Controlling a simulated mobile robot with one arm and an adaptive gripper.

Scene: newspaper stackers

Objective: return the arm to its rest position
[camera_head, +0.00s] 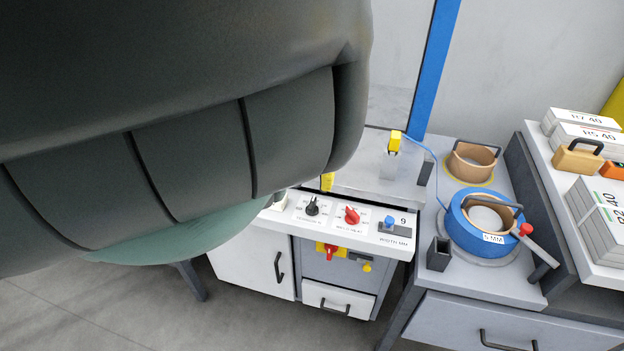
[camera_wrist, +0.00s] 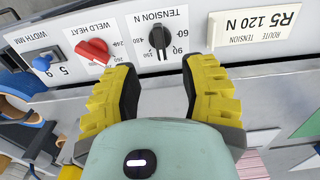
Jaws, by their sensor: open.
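My gripper (camera_wrist: 159,74) shows in the wrist view, with two yellow fingers spread apart and nothing between them. The black tension knob (camera_wrist: 159,37) is just beyond the gap between the fingertips, apart from them. The red weld heat knob (camera_wrist: 92,51) and the blue width knob (camera_wrist: 42,63) are to its left. In the head view, a large dark part of my arm fills the left and upper middle. My gripper is hidden there. The black knob (camera_head: 312,206) and red knob (camera_head: 351,216) show just right of my arm.
The control panel (camera_head: 300,231) fronts a white cabinet. To the right are a blue strap reel (camera_head: 470,232), a bare brown core (camera_head: 472,170) and a blue post (camera_head: 433,70). Newspaper bundles (camera_head: 590,235) stand at far right. A route card (camera_wrist: 265,28) is on the panel. Floor is clear at lower left.

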